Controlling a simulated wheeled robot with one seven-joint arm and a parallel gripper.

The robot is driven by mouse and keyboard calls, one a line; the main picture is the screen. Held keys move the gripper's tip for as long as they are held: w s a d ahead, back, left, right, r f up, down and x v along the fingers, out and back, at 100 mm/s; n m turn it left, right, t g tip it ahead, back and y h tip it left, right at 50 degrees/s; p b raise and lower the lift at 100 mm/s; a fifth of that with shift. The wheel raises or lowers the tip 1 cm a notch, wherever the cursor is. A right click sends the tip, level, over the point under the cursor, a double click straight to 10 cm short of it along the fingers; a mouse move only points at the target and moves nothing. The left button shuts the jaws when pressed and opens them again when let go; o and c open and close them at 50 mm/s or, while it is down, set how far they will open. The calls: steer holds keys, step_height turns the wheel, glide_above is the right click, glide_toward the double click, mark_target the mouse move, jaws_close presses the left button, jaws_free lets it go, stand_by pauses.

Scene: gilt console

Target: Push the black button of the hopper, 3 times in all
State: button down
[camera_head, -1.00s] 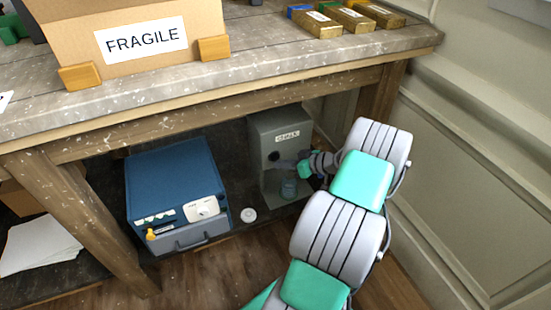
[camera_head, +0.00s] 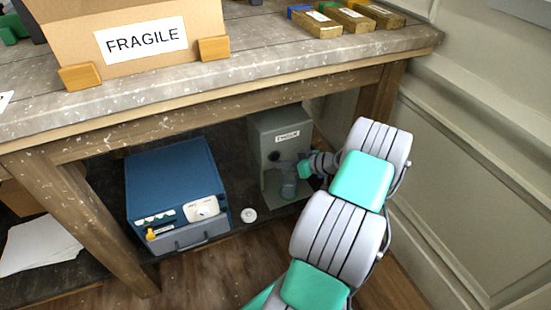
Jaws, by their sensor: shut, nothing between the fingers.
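The hopper (camera_head: 266,131) is a grey box with a white label, standing on the low shelf under the table. A small dark round spot, which looks like the black button (camera_head: 273,156), shows on its front below the label. My gripper (camera_head: 283,164) is shut and empty, with its fingers pointing left at the hopper's front, close to the button. I cannot tell whether the fingertips touch it.
A blue machine (camera_head: 170,180) with a yellow tap stands left of the hopper, and a small white disc (camera_head: 249,215) lies between them. The tabletop edge (camera_head: 230,78) overhangs the shelf. A table leg (camera_head: 380,95) and the panelled wall (camera_head: 470,160) are close to my arm.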

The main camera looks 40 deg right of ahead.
steer(key=shift+w, duration=0.1)
stand_by(0.3)
steer(key=shift+w+d, duration=0.15)
steer(key=shift+w, duration=0.2)
steer(key=shift+w+d+b, duration=0.1)
steer(key=shift+w+b, duration=0.25)
steer(key=shift+b, duration=0.1)
stand_by(0.4)
steer(key=shift+s, duration=0.1)
steer(key=shift+s+a, duration=0.25)
steer(key=shift+s, duration=0.45)
steer(key=s, duration=0.2)
steer(key=s+a+p, duration=0.1)
steer(key=s, duration=0.1)
steer(key=shift+s+a, duration=0.2)
steer(key=shift+s, duration=0.2)
stand_by(2.3)
